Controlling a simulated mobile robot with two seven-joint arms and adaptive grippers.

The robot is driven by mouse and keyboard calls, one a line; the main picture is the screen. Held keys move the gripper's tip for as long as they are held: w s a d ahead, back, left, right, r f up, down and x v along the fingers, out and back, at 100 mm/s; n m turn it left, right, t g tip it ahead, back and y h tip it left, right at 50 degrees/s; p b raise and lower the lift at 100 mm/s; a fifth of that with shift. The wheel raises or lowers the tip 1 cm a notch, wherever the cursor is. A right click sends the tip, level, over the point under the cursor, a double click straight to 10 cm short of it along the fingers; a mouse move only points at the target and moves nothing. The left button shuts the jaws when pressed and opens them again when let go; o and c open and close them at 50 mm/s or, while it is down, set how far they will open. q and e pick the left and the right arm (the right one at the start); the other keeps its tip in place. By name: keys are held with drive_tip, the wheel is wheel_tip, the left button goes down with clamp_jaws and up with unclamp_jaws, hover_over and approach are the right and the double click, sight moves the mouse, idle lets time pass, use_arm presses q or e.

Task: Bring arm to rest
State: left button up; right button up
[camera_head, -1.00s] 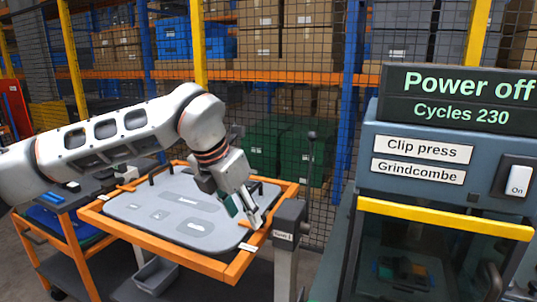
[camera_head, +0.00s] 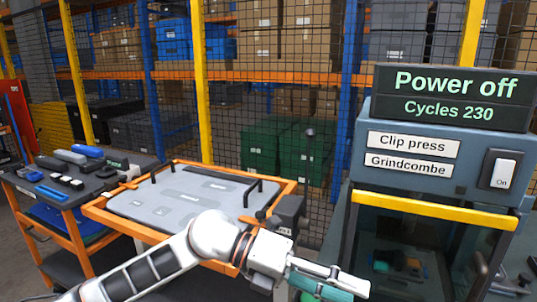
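My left arm comes in from the bottom left and runs low across the front of the picture. Its gripper (camera_head: 338,279) points right, in front of the press and below its yellow bar. The gripper shows side-on, with a grey finger part and a teal part. The gap between its fingertips cannot be made out, and no held object is clear. My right gripper is not in view.
The clip press (camera_head: 443,140) stands at the right, its sign reading "Power off, Cycles 230". An orange-framed cart with a grey tray (camera_head: 170,205) stands behind my arm. A dark-topped cart (camera_head: 75,175) is at the left. Mesh fencing (camera_head: 225,120) closes the back.

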use_arm(q)
drive_tip(key=w+a+n+t+h, duration=0.65)
drive_tip(key=n+t, duration=0.65)
drive_tip(key=n, duration=0.4)
drive_tip(key=w+a+f+n+t+y, duration=0.2)
drive_tip(key=a+f+n+t+y, duration=0.75)
drive_tip(key=f+n, duration=0.55)
drive_tip(key=s+a+f+n+g+y, duration=0.2)
drive_tip(key=s+a+f, duration=0.3)
drive_tip(key=f, duration=0.4)
drive_tip(key=s+a+f+n+g+y, duration=0.2)
drive_tip(key=s+a+f, duration=0.4)
drive_tip(key=f, duration=0.3)
drive_tip(key=s+a+f+n+g+y, duration=0.3)
drive_tip(key=s+a+f, duration=0.3)
drive_tip(key=f, duration=0.3)
drive_tip(key=shift+s+g+y, duration=0.25)
drive_tip(key=shift+g+y, duration=0.1)
drive_tip(key=shift+y, duration=0.55)
